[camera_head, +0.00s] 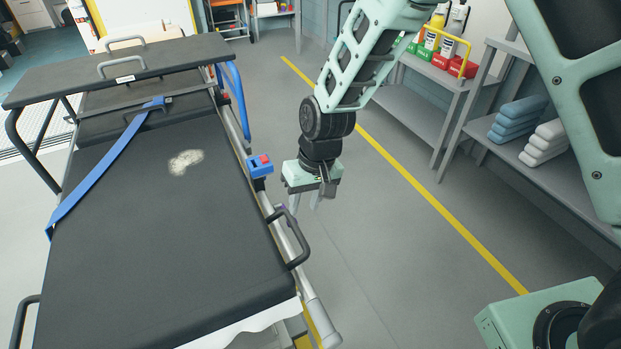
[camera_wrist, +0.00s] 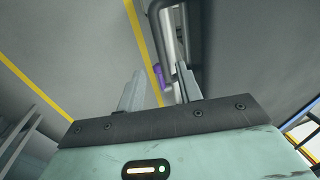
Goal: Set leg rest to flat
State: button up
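A stretcher with a black pad (camera_head: 150,240) fills the left of the head view. Its large near section looks roughly flat, and a shorter section (camera_head: 110,121) lies beyond it. Which section is the leg rest, I cannot tell. A small purple part shows by the side rail (camera_head: 283,207) and in the wrist view (camera_wrist: 158,71), close to a dark loop handle (camera_head: 299,246). My gripper (camera_head: 303,203) points down just right of the rail, its fingers apart and empty. In the wrist view my gripper (camera_wrist: 159,90) has the purple part between its fingers' lines of sight; contact is not visible.
A blue control with a red top (camera_head: 260,166) sits on the rail beside my gripper. A blue strap (camera_head: 105,170) and pale stain (camera_head: 186,162) lie on the pad. A dark overbed table (camera_head: 120,70) spans the far end. Shelves (camera_head: 560,165) stand right; the floor between is clear.

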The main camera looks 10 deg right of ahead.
notch_tip(320, 180, up, 6)
jog(key=d, duration=0.1)
jog(key=shift+d, duration=0.1)
dwell(0.4)
jog(key=s+d+r+n+p, duration=0.2)
jog(key=s+d+r+p, duration=0.1)
jog(key=s+r, duration=0.7)
jog(key=s+d+r+n+h+p, duration=0.1)
jog(key=s+d+r+n+p, duration=0.1)
jog(key=s+r+p, duration=0.4)
jog(key=s+d+r, duration=0.1)
jog(key=s+r, duration=0.3)
jog(key=s, duration=0.2)
jog(key=shift+s+d+r+h, duration=0.15)
jog(key=shift+s+r+h, duration=0.15)
jog(key=shift+s, duration=0.1)
dwell(0.4)
